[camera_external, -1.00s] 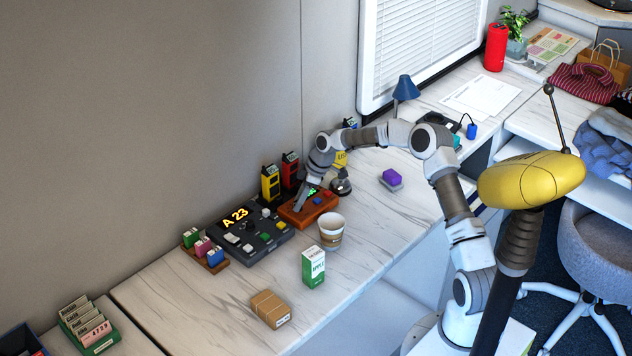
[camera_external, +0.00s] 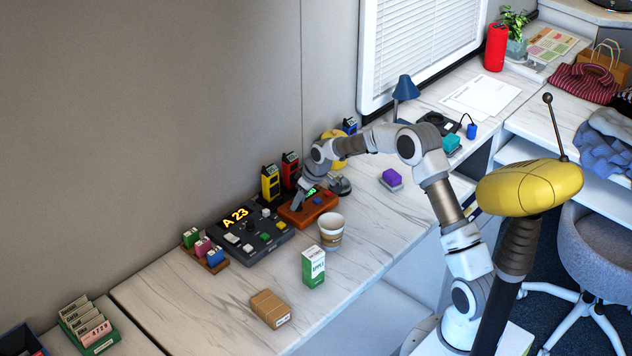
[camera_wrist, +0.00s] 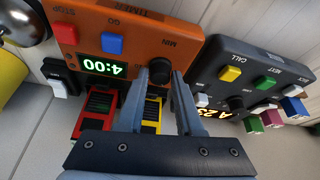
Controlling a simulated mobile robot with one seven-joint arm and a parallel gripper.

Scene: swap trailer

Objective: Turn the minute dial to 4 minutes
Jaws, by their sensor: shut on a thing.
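The orange timer box (camera_external: 318,208) stands on the counter, just right of the dark console. In the wrist view the timer (camera_wrist: 115,22) shows upside down, with a TIMER label, a MIN label and a green display (camera_wrist: 102,69) that reads 4:00. The black minute dial (camera_wrist: 160,70) is below the MIN label as pictured. My gripper (camera_wrist: 161,80) has its fingers on either side of the dial and is shut on it. In the external view my gripper (camera_external: 297,207) points down onto the left part of the timer and hides the dial.
The dark console (camera_external: 255,254) with an A 23 display and another knob is close beside the timer. Yellow (camera_external: 270,184) and red (camera_external: 290,170) devices stand behind it. A paper cup (camera_external: 329,235) and green carton (camera_external: 313,268) stand in front. A bell (camera_external: 340,186) is close right.

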